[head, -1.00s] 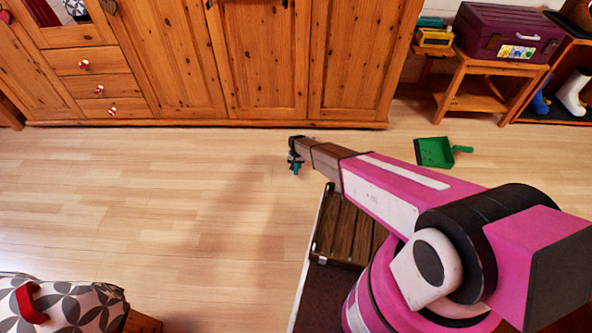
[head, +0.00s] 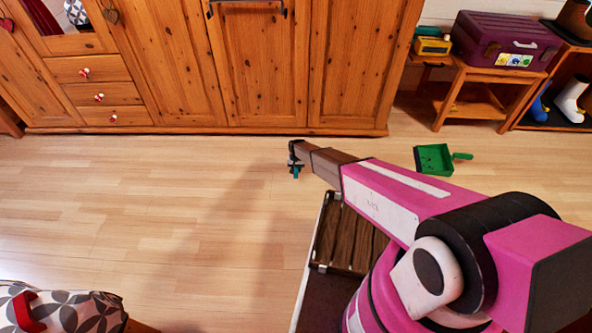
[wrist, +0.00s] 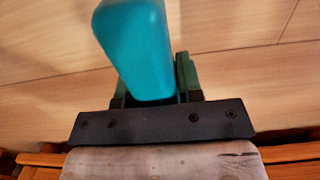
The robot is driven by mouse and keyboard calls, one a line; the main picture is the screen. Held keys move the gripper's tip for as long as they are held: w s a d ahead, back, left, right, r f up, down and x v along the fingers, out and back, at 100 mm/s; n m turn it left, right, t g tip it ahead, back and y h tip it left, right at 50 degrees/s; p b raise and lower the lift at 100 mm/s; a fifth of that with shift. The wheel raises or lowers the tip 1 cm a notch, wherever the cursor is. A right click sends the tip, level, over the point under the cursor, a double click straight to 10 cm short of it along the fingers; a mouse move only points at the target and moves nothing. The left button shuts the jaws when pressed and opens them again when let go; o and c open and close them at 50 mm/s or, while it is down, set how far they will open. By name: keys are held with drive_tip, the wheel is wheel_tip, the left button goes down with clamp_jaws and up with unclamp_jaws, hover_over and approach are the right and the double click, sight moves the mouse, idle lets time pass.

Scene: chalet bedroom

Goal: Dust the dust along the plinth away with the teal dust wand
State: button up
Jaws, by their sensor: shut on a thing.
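My gripper (head: 295,168) is shut on the teal dust wand (wrist: 135,50), whose teal handle fills the upper middle of the wrist view. In the head view only a small teal bit of the wand (head: 295,173) shows at the gripper, low over the floor in front of the wardrobe. The wand's far end is hidden. The plinth (head: 200,130) runs along the bottom of the pine wardrobe, a short way beyond the gripper. I cannot make out any dust along it at this size.
A green dustpan (head: 433,159) lies on the floor right of my gripper. A low wooden stand (head: 470,105) with a purple case (head: 503,42) is at the back right. A patterned seat (head: 70,310) is at the lower left. The floor (head: 130,210) between is clear.

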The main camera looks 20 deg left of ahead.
drive_tip(key=shift+f, duration=0.25)
